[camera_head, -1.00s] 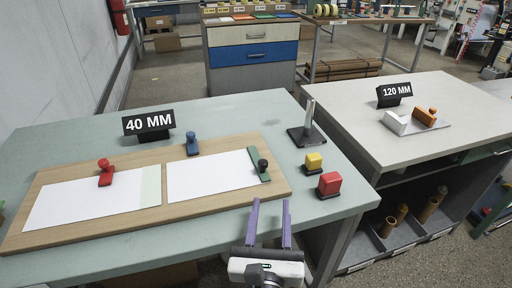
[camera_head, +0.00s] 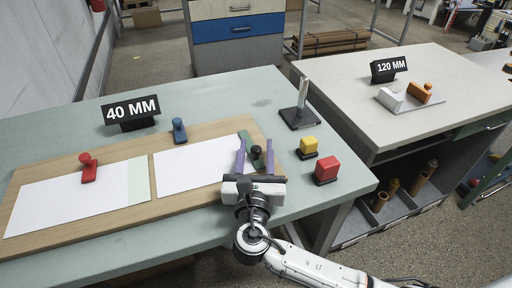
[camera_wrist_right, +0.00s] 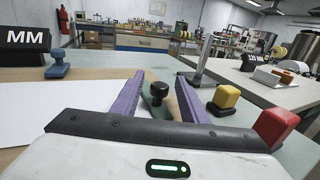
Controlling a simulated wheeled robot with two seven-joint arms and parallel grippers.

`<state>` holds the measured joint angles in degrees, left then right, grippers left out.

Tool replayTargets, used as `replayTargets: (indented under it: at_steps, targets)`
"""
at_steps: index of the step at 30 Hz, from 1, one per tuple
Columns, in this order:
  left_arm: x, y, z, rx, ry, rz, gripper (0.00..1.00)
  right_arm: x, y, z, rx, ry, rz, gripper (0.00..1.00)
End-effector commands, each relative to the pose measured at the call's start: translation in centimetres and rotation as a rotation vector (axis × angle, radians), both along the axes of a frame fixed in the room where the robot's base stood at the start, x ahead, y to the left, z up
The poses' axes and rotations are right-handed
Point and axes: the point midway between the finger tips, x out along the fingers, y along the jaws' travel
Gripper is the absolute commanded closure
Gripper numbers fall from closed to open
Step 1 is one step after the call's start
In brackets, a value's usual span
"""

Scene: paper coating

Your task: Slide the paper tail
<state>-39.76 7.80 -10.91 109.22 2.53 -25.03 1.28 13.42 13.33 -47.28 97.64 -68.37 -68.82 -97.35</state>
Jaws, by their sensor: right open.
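Two white paper sheets lie on a wooden board (camera_head: 215,126): the left sheet (camera_head: 75,199) has a pale green strip (camera_head: 138,181) at its right end, and the right sheet (camera_head: 188,165) ends near a green bar with a black knob (camera_head: 257,153). My right gripper (camera_head: 256,142) is open, its purple fingers either side of the knob. In the right wrist view, the knob (camera_wrist_right: 160,88) stands between the fingers, apart from both. The gripper body hides part of the right sheet's near corner. My left gripper is not in view.
A red-handled piece (camera_head: 88,168) is on the left sheet, a blue one (camera_head: 179,130) behind the right sheet. Yellow (camera_head: 308,146) and red (camera_head: 326,170) blocks and a post on a base (camera_head: 300,114) stand close right. A 40 MM sign (camera_head: 131,112) is behind the board.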

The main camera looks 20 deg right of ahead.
Motion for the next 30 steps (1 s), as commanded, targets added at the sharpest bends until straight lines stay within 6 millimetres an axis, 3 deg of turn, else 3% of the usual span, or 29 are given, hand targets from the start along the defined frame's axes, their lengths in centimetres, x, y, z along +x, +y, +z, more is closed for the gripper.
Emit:
replayTargets:
  at_steps: [9, 16, 22, 30]
  targets:
    - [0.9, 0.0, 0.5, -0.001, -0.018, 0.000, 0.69, 0.3, -0.1, -0.1, 0.000, 0.001, 0.000, 0.60]
    - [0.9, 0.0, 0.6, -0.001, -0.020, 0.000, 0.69, 0.3, -0.1, 0.0, 0.000, 0.001, 0.000, 0.99]
    - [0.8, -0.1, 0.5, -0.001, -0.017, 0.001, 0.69, 0.3, 0.2, 0.0, 0.000, 0.001, 0.001, 1.00]
    - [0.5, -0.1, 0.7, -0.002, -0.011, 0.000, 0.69, 0.2, 4.1, 0.0, 0.003, 0.001, 0.002, 1.00]
